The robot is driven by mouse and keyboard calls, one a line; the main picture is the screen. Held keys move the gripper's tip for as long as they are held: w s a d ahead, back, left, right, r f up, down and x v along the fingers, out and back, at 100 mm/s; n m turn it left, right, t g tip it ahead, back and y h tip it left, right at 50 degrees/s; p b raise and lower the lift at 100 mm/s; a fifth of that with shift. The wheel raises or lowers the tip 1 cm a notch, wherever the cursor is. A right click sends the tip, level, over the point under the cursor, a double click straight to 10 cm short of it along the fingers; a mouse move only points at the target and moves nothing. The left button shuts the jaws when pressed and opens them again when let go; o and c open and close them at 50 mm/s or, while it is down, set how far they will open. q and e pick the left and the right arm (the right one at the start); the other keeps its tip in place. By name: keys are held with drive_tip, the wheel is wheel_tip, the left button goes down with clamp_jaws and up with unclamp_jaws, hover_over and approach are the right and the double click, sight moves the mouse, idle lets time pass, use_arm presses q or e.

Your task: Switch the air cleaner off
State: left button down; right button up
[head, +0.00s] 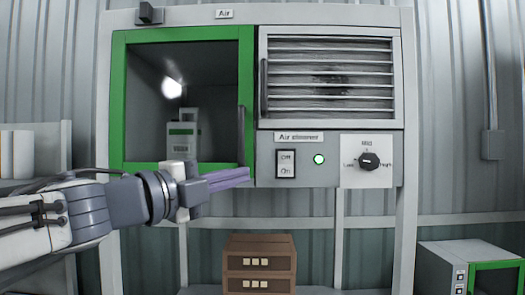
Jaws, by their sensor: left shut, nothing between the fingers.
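The air cleaner (330,80) is a pale unit with a slatted grille, set in a grey frame on the right. Below the grille its panel carries a rocker switch (286,164) marked Off at the top and On at the bottom. I cannot tell which half is pressed in. A small round lamp (319,159) beside the switch glows green. My left gripper (245,175) is shut and empty, its purple-grey fingers pointing right. In the picture its tips end a little left of the switch, apart from it. My right gripper is not in view.
A black dial (369,161) marked Low, Mid and High is right of the lamp. A green-framed cabinet (118,100) with a dark handle holds a pale box on the left. A brown drawer box (259,264) stands below. A green-fronted unit (440,264) is at lower right.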

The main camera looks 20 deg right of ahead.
use_arm(q)
drive_tip(key=shift+s+d+r+m+g, duration=0.2)
drive_tip(key=shift+s+r+m+g, duration=0.35)
drive_tip(key=shift+m, duration=0.35)
drive_tip(key=shift+d, duration=0.1)
drive_tip(key=p, duration=0.4)
approach(292, 158)
drive_tip(key=d, duration=0.4)
drive_tip(key=shift+w+d+r+p, duration=0.1)
drive_tip(key=shift+w+d+p, duration=0.05)
drive_tip(key=shift+w+p, duration=0.3)
drive_tip(key=shift+w+d+r+p, duration=0.1)
drive_tip(key=shift+w+d+p, duration=0.15)
drive_tip(key=shift+w, duration=0.3)
drive_tip(key=shift+w+d, duration=0.1)
drive_tip(key=shift+w, duration=0.4)
